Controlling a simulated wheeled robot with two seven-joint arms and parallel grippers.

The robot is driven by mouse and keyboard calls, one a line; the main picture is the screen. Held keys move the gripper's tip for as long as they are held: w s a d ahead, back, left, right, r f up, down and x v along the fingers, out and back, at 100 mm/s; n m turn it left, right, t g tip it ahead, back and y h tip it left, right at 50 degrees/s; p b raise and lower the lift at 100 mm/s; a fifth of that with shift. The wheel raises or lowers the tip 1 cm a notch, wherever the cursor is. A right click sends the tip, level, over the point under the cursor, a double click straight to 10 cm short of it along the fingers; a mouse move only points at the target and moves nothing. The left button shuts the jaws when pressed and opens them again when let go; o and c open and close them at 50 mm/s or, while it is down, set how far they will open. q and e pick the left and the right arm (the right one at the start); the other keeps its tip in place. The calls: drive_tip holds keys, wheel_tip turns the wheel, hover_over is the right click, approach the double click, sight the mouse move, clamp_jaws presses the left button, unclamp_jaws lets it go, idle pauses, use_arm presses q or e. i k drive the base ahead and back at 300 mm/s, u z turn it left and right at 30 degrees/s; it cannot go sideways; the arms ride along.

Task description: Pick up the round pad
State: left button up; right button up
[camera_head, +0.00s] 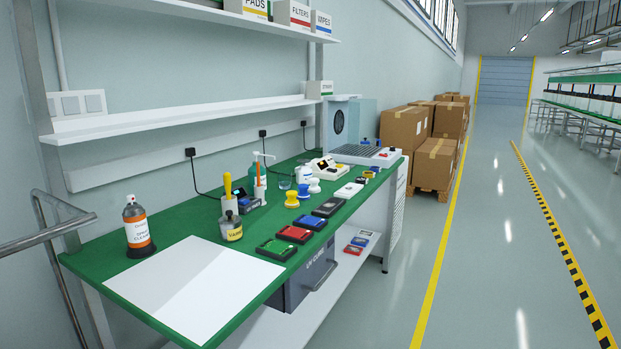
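I cannot clearly make out a round pad in the head view. Behind the row stand a yellow knobbed piece (292,200) and white knobbed pieces (314,186). Neither of my grippers is in view.
A white sheet (195,288) covers the near bench. A spray can (137,228) and a yellow-labelled jar (231,227) stand upright. A lower shelf (330,285) holds red and blue cases. Stacked cartons (404,130) stand beyond the bench. The floor at right is clear.

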sight(313, 188)
drive_tip(key=z, duration=1.05)
drive_tip(key=i, duration=5.65)
drive_tip(key=u, duration=4.7)
